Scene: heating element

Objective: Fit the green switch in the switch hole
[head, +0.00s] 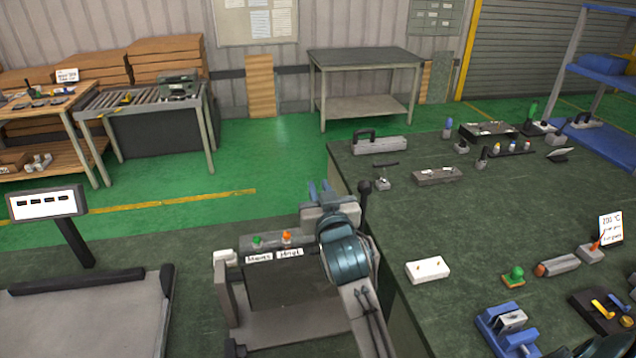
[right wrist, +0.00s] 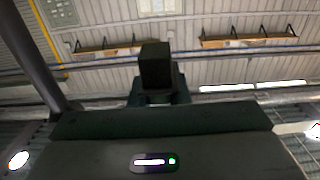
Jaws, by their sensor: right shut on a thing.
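A green switch (head: 515,274) with a round knob stands on an orange base at the front of the right-hand table. Another green knob (head: 257,241) and an orange knob (head: 287,237) stand behind two white labels on a dark bench unit (head: 300,285). I cannot tell whether that green knob sits in a hole. My right gripper (head: 327,192) is above and behind the unit, away from the table's green switch. It is shut on a dark block (right wrist: 155,66), which I cannot identify. The switch hole cannot be made out. My left gripper is not in view.
The dark-green table (head: 455,225) holds a white block (head: 427,270), a blue fixture (head: 507,330) and several small parts. A lever with a black knob (head: 365,188) rises close beside my right gripper. A display (head: 45,204) stands at left.

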